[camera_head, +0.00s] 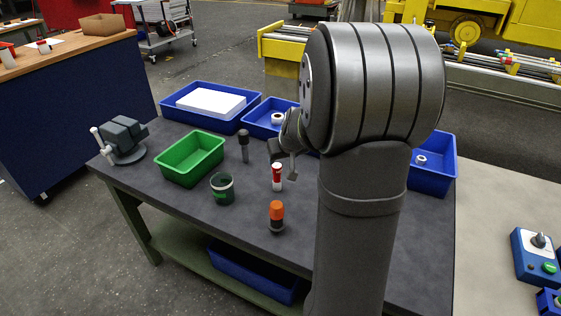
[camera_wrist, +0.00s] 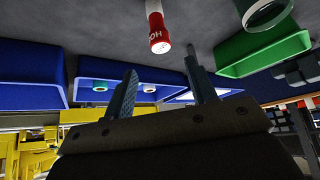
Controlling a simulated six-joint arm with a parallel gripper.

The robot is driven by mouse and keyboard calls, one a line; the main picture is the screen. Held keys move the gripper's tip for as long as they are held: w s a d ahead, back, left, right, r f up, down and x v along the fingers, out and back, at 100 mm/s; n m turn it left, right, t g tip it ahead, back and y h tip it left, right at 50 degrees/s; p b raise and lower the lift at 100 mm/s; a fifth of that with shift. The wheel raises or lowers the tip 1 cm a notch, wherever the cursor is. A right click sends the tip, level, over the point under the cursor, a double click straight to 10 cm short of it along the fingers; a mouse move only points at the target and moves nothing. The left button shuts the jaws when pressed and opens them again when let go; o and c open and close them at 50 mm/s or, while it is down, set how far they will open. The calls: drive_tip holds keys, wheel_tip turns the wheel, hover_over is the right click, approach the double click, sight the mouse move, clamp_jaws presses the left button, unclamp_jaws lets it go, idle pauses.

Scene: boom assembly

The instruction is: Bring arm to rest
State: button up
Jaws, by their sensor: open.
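My gripper (camera_wrist: 163,85) shows in the wrist view with its two fingers spread apart and nothing between them. In the head view my gripper (camera_head: 284,155) is partly hidden by my arm, above the table near a red and white cylinder. That cylinder (camera_head: 277,177) stands upright on the dark table (camera_head: 185,208). In the wrist view, which looks upside down, the cylinder (camera_wrist: 157,30) is near the fingers but apart from them.
An orange-topped part (camera_head: 276,215), a dark green cup (camera_head: 222,188) and a dark peg (camera_head: 243,146) stand nearby. A green bin (camera_head: 192,160), blue bins (camera_head: 205,105) and a vise (camera_head: 123,138) line the far and left sides. The front-left tabletop is clear.

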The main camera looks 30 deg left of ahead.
sight(277, 165)
drive_tip(key=shift+s+d+r, duration=0.2)
drive_tip(key=shift+d+r, duration=0.05)
drive_tip(key=shift+r, duration=0.2)
drive_tip(key=shift+f, duration=0.1)
drive_tip(key=x, duration=1.1)
drive_tip(key=shift+w+a+f, duration=0.15)
drive_tip(key=shift+a+f, duration=0.05)
drive_tip(key=shift+f, duration=0.05)
drive_tip(key=shift+w+a+r, duration=0.1)
drive_tip(key=shift+w+r, duration=0.05)
drive_tip(key=shift+r, duration=1.45)
